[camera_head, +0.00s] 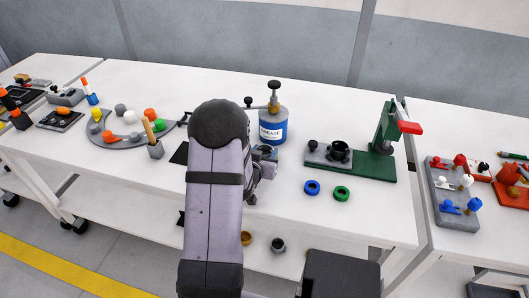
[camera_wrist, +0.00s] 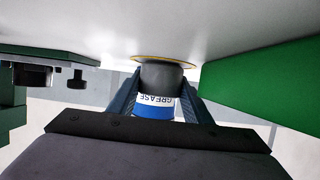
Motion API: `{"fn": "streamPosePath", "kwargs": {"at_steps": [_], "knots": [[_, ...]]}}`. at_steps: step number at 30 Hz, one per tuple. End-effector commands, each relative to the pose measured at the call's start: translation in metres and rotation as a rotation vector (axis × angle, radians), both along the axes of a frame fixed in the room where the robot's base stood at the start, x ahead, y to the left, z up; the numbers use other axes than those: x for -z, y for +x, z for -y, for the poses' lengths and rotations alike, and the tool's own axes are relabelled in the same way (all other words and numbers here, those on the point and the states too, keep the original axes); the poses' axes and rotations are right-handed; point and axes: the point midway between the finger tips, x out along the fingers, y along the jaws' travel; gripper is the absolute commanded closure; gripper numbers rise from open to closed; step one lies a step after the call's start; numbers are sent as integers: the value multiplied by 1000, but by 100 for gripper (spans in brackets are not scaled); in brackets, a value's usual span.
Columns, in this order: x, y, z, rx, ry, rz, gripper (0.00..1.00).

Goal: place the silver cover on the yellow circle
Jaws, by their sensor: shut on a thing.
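The silver cover (camera_wrist: 162,76) shows as a dark grey cylinder between the fingers of my gripper (camera_wrist: 160,100) in the wrist view, which is upside down. My gripper is shut on it. The yellow circle (camera_wrist: 137,57) shows as a thin yellow rim on the white table, at the cover's table-side end. The cover hides most of the circle. I cannot tell whether the cover touches the table. In the head view my arm hides the circle and the cover, and the fingers are not clear.
A blue grease can (camera_head: 273,128) stands behind my gripper. A green press (camera_head: 385,150) with a grey block is to the right. Blue (camera_head: 312,188) and green (camera_head: 341,194) rings lie in front of it. A grey curved plate (camera_head: 128,137) with coloured knobs is left.

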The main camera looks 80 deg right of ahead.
Motion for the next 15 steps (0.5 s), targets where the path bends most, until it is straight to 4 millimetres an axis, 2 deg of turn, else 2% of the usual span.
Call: {"fn": "streamPosePath", "kwargs": {"at_steps": [12,13,15], "knots": [[4,0,1,0,-4,1,82],[3,0,0,0,-2,1,48],[3,0,0,0,-2,1,36]]}}
